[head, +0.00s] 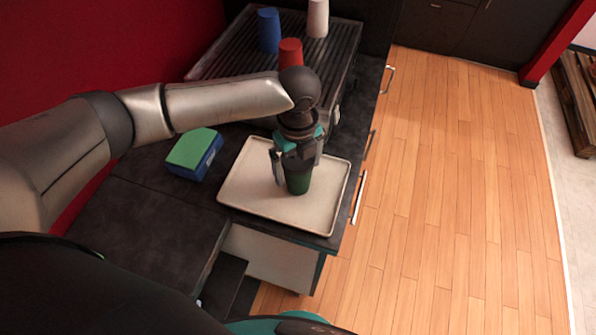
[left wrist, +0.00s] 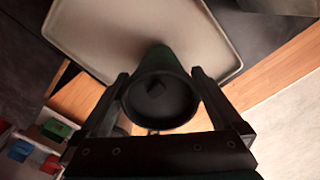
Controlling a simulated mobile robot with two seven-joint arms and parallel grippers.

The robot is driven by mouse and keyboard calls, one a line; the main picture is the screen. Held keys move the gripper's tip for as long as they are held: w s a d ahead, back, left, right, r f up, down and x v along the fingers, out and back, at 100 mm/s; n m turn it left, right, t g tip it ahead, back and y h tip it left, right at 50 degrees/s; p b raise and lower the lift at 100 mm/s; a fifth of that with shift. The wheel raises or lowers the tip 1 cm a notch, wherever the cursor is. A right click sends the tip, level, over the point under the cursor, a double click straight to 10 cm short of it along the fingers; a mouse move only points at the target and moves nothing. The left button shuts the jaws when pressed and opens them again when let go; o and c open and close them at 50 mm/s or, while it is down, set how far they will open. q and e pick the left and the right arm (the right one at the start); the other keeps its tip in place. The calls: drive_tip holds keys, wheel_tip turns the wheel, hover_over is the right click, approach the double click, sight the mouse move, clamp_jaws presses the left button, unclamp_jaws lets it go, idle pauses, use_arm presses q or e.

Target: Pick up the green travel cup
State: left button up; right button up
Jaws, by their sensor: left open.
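The green travel cup (head: 298,181) stands upright on a cream tray (head: 250,205) on the dark counter. Its dark lid shows from above in the left wrist view (left wrist: 160,97), with a strip of green body beyond it. My left gripper (head: 297,162) is right above and around the top of the cup, pointing down. In the left wrist view my left gripper (left wrist: 160,78) is open, with one finger on each side of the lid. I cannot tell whether the fingers touch the cup. The gripper hides the cup's top in the head view. My right gripper is not in view.
A ribbed dark rack (head: 225,65) at the back holds a blue cup (head: 268,30), a red cup (head: 290,52) and a white cup (head: 318,18). A blue box with a green top (head: 193,150) lies left of the tray. The wooden floor (head: 460,180) at right is clear.

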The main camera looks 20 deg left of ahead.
use_arm(q)
drive_tip(key=shift+c, duration=0.2)
drive_tip(key=c, duration=0.6)
drive_tip(key=shift+o, duration=0.2)
drive_tip(key=shift+r, duration=0.15)
